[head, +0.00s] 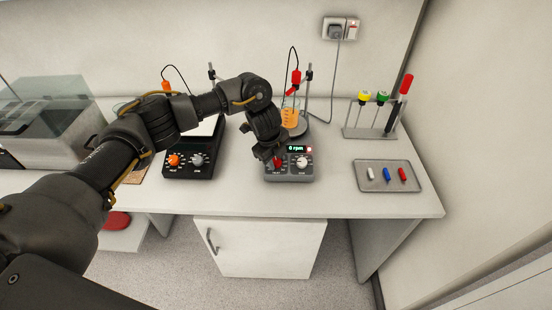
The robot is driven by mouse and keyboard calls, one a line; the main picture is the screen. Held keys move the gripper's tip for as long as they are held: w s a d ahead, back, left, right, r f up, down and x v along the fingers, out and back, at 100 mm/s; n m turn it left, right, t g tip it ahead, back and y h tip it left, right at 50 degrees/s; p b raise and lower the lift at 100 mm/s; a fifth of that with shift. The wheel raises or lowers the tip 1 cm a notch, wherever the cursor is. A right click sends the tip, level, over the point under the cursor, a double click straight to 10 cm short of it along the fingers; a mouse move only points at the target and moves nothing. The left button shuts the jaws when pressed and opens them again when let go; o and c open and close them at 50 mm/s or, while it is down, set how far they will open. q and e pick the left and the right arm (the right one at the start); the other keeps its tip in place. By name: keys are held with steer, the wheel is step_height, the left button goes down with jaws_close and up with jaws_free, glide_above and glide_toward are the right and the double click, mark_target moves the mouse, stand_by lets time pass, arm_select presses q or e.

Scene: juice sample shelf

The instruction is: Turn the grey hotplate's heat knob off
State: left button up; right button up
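The grey hotplate (290,178) stands on the bench right of centre. Its front panel has a green-lit display (297,148) reading 0 rpm, a red knob (278,164) at left and a pale grey knob (302,162) at right. My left gripper (271,158) points down at the red knob, at or very close to it. The gripper partly covers the knob and the panel's left side. I cannot tell whether its fingers touch or grip the knob. A beaker of orange liquid (289,121) stands on the hotplate's top. My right gripper is out of view.
A black hotplate (188,171) with an orange and a grey knob stands to the left, partly behind my arm. A tray of stir bars (364,184) and a rack (361,132) stand at right. A probe stand (308,90) rises behind the grey hotplate.

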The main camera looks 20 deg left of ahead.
arm_select(q)
steer(key=c, duration=0.5)
